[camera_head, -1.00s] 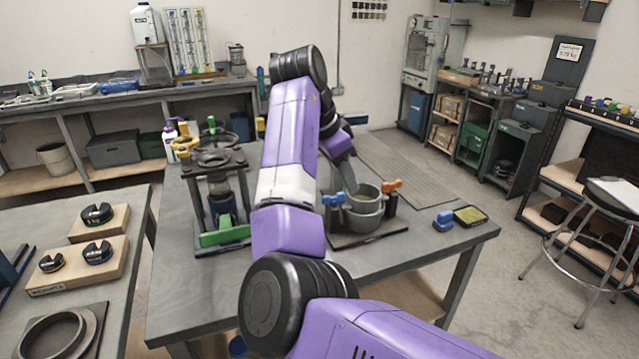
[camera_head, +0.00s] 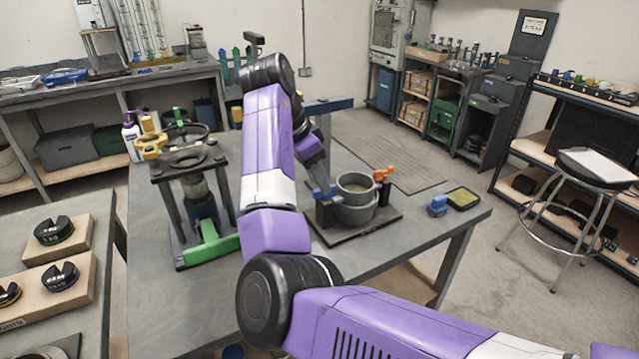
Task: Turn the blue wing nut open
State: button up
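The blue wing nut (camera_head: 326,193) sits at the left side of a round grey metal pot (camera_head: 357,208), which stands on a dark base plate on the table. An orange wing nut (camera_head: 383,174) sits on the pot's right side. My purple arm reaches over the table, and my gripper (camera_head: 319,178) points down at the blue wing nut, at or just above it. The gripper is small and partly behind my arm, so I cannot tell whether its fingers touch the nut or how far apart they are.
A press-like stand with a green lever (camera_head: 210,243) is left of my arm. A small blue item (camera_head: 437,205) and a yellow-green pad (camera_head: 464,198) lie at the table's right. The table front is mostly clear.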

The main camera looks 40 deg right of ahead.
jog(key=shift+x, duration=0.85)
grip_shut()
